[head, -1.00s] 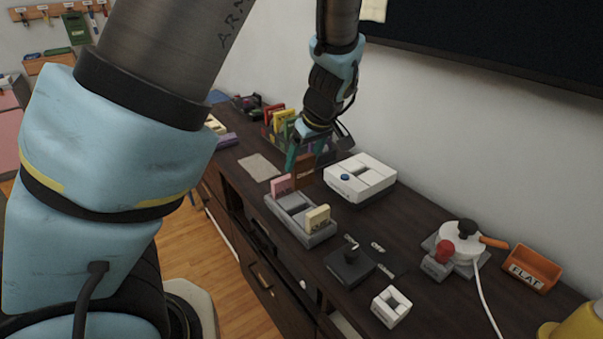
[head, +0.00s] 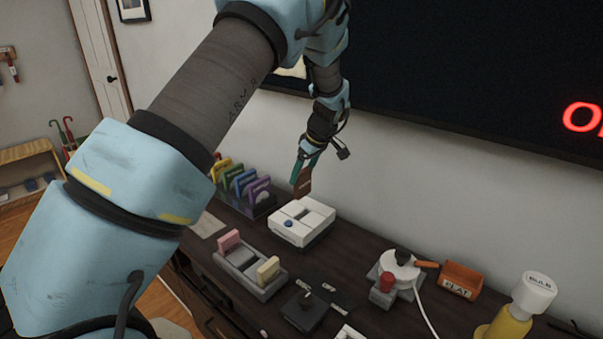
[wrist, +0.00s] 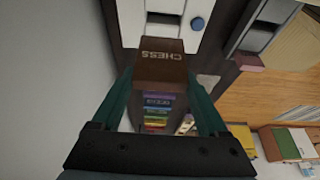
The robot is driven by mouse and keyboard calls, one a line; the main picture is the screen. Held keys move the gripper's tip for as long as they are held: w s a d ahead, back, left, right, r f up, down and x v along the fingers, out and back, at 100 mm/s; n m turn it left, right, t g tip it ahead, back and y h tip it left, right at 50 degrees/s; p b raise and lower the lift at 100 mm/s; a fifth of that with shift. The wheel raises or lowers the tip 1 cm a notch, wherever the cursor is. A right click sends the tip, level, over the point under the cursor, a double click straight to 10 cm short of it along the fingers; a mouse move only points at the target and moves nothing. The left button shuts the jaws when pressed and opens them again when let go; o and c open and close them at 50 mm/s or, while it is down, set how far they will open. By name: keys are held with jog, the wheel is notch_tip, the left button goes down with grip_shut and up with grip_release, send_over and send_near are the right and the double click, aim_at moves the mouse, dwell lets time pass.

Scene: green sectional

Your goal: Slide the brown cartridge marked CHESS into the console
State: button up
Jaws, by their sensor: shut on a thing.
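The brown cartridge (wrist: 161,68) fills the middle of the wrist view, its CHESS label readable upside down. My gripper (wrist: 162,85) is shut on it, with a teal finger on each side. In the head view my gripper (head: 304,172) holds the brown cartridge (head: 302,185) just above and behind the back left of the white console (head: 306,223). The console has a blue button, and in the wrist view it shows at the top (wrist: 181,12), beyond the cartridge. Whether the cartridge touches the console I cannot tell.
A rack of coloured cartridges (head: 242,184) stands left of the console. A grey holder (head: 250,273) with pink and cream pieces is in front. The wall is close behind.

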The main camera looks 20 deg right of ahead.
aim_at(305, 183)
jog(key=shift+b, duration=0.3)
jog(key=shift+f+b, duration=2.05)
jog(key=shift+f, duration=0.85)
jog(key=shift+b, duration=0.45)
jog(key=shift+f+b, duration=1.75)
jog(key=shift+f, duration=0.8)
jog(key=o, duration=1.2)
jog(key=shift+o, duration=0.2)
jog(key=shift+r, duration=0.1)
jog(key=b+v, duration=0.2)
jog(key=v, duration=0.8)
jog(key=shift+r, duration=0.35)
jog(key=shift+s, duration=0.15)
